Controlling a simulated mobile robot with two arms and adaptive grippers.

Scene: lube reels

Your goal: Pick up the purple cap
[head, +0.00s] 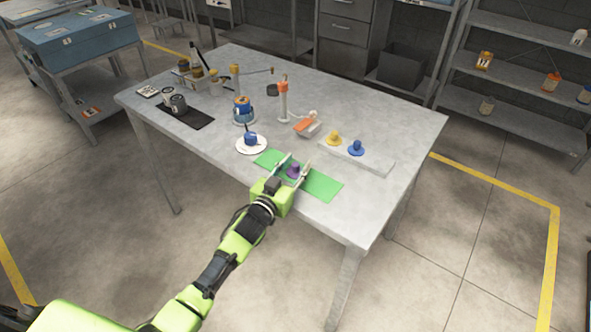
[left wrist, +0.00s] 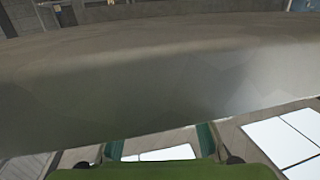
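The purple cap (head: 294,171) sits on a green mat (head: 323,185) near the front edge of the grey table. My left gripper (head: 294,168) reaches in over the mat, with one finger on each side of the cap. The fingers stand apart, and a gap seems to show between them and the cap. In the left wrist view the fingers (left wrist: 160,143) are also spread at the bottom edge, and the cap cannot be made out there. My right gripper is in neither view.
A blue cap (head: 356,148) and a yellow cap (head: 333,138) sit on a pale strip behind the mat. A white plate (head: 251,144) with a blue item lies to the left. An orange-topped post (head: 283,100) stands behind. The table's right end (head: 411,125) is clear.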

